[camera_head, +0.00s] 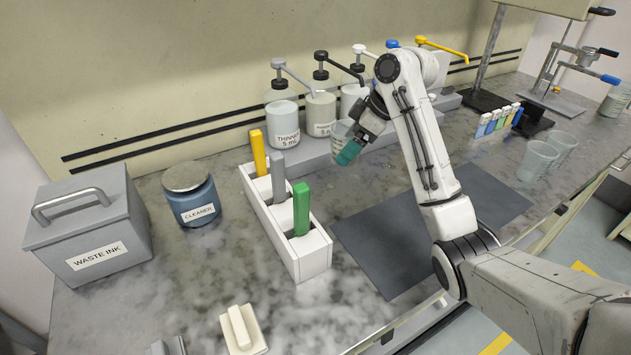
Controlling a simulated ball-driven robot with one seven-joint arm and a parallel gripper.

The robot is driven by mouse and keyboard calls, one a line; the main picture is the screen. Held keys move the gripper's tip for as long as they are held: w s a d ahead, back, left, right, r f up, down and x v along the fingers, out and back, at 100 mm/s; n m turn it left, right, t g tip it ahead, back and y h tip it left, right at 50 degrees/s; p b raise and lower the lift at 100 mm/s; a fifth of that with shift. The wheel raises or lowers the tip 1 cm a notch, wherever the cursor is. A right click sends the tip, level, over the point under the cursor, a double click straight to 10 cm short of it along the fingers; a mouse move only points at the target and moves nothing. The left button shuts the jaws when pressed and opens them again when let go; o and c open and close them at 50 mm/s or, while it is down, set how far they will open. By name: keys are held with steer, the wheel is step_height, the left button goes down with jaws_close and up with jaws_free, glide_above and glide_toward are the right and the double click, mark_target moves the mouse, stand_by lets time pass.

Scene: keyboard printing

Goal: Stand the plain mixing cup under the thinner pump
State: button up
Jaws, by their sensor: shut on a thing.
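The thinner pump bottle (284,123), labelled "THINNER 5 mL", stands at the left end of the pump row on a grey ledge. Its grey nozzle points right. My gripper (350,152), with teal fingertips, is shut on a translucent cup (338,133). The cup is in front of the pump row, to the right of the thinner bottle and not under its nozzle. The gripper partly hides the cup, and I cannot tell whether its base touches anything.
A white rack (312,257) with yellow, grey and green tools stands in front of the thinner bottle. A cleaner jar (190,196) and a waste ink box (90,228) are on the left. Other clear cups (538,160) stand right. The dark mat (385,248) has free room.

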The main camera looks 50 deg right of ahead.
steer(key=w+a+f, duration=0.1)
steer(key=f, duration=0.1)
steer(key=w+a+f, duration=0.2)
steer(key=w+a+f+p, duration=0.1)
steer(key=w+f, duration=0.1)
steer(key=shift+a+f, duration=0.25)
steer(key=shift+a, duration=0.15)
steer(key=shift+w+a+f, duration=0.1)
steer(key=shift+f, duration=1.65)
steer(key=shift+f, duration=0.15)
steer(key=o, duration=0.9)
steer(key=shift+o, duration=0.2)
steer(key=v, duration=1.2)
